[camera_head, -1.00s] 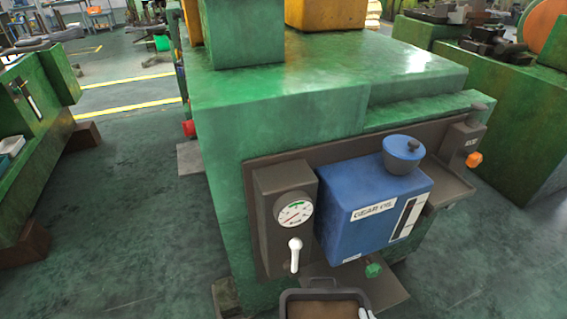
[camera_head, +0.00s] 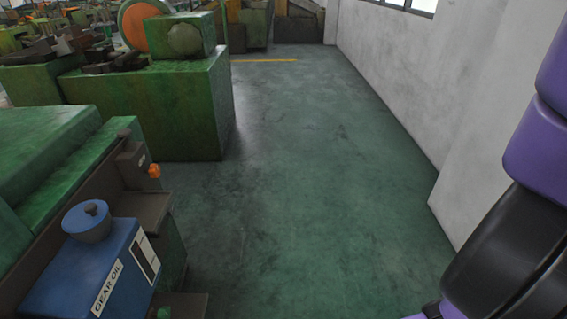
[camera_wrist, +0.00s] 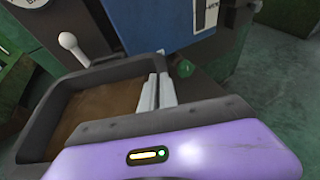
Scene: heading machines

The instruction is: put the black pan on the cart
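The black pan (camera_wrist: 42,118), a dark rectangular tray with a raised rim and a brown inside, fills the left of the wrist view. My gripper (camera_wrist: 157,92) is at its right wall, its two pale fingers close together with the rim between them. It looks shut on that wall; the fingertips' contact is partly hidden. In the head view the pan and gripper are out of frame, and only my purple and black arm shows at the right. No cart is seen in either view.
A green machine (camera_head: 45,150) with a blue gear oil box (camera_head: 85,270) stands at the lower left. A second green machine (camera_head: 165,105) is behind it. Open green floor (camera_head: 300,190) spreads through the middle. A pale wall (camera_head: 420,90) bounds the right side.

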